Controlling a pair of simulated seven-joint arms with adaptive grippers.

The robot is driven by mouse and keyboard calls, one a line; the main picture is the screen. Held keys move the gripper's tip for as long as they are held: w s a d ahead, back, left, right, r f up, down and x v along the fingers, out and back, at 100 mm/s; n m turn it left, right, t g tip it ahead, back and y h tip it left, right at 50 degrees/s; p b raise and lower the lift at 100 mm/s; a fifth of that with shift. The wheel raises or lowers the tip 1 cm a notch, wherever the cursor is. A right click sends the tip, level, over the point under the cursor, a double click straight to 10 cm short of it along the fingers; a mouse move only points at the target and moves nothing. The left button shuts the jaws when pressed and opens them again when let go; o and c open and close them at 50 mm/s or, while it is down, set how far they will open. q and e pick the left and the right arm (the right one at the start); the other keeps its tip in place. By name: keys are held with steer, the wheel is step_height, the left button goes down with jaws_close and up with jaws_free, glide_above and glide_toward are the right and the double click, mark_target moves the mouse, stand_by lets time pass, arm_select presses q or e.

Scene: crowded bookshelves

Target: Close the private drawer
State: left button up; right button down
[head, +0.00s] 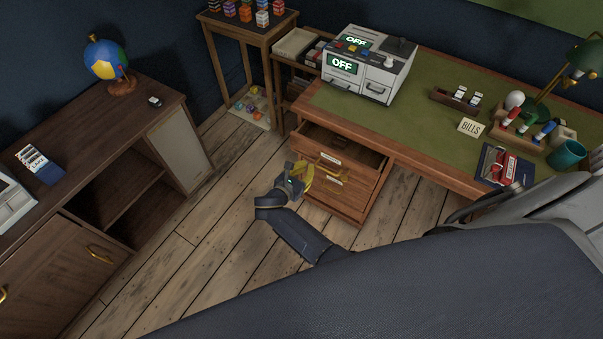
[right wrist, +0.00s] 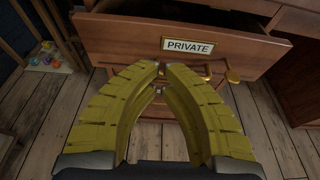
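The private drawer (head: 318,157) is the top drawer under the right-hand desk and is pulled out, with its inside showing. In the right wrist view, its brown front (right wrist: 130,35) carries a white PRIVATE label (right wrist: 187,46) and a brass handle (right wrist: 232,76). My right gripper (right wrist: 164,66) has yellow fingers whose tips nearly meet just below the label, in front of the handle. The fingers hide part of the handle, and I see nothing clearly held. In the head view, the right gripper (head: 304,176) is at the drawer front's left side. My left gripper is out of view.
A lower drawer (head: 340,195) sits beneath. A dark cabinet (head: 90,135) stands left. Wooden floor (head: 215,215) is clear between them.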

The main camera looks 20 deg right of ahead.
mark_target(320, 153)
steer(key=x, duration=0.5)
steer(key=shift+w+d+r, duration=0.15)
steer(key=shift+d, duration=0.05)
steer(key=shift+w+d, duration=0.65)
steer(key=shift+d, duration=0.35)
